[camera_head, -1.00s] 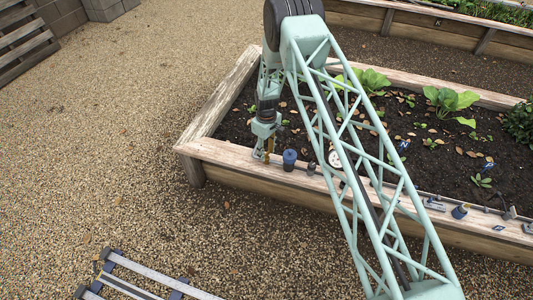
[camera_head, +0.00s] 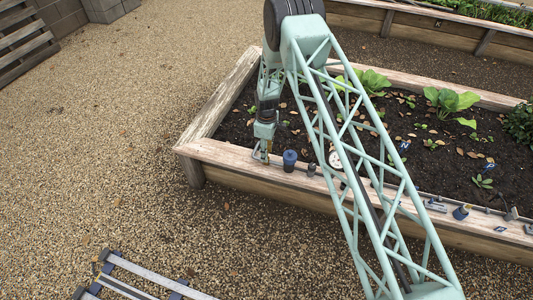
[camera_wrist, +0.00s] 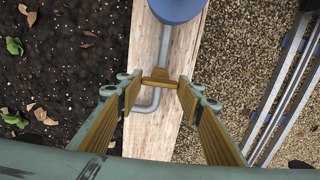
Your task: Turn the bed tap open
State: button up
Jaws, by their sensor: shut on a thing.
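The bed tap (camera_wrist: 160,77) shows in the wrist view as a short brass-coloured crosspiece over a bent grey pipe (camera_wrist: 166,52) on the bed's wooden rim. My gripper (camera_wrist: 159,84) has its two ochre-lined fingers on either side of the crosspiece, shut on it. In the head view my gripper (camera_head: 262,153) points down at the rim near the bed's near left corner, and the tap is mostly hidden there by the fingers.
A blue cylinder (camera_head: 289,160) stands on the rim just right of my gripper; it also shows in the wrist view (camera_wrist: 178,8). A dial (camera_head: 335,159) and small fittings sit farther right. The raised bed (camera_head: 225,168) holds soil and plants. Gravel (camera_head: 110,150) lies clear to the left.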

jog(key=o, duration=0.9)
jog(key=shift+r, duration=0.1)
notch_tip(320, 180, up, 12)
jog(key=shift+f, duration=0.1)
dwell(0.6)
dwell(0.5)
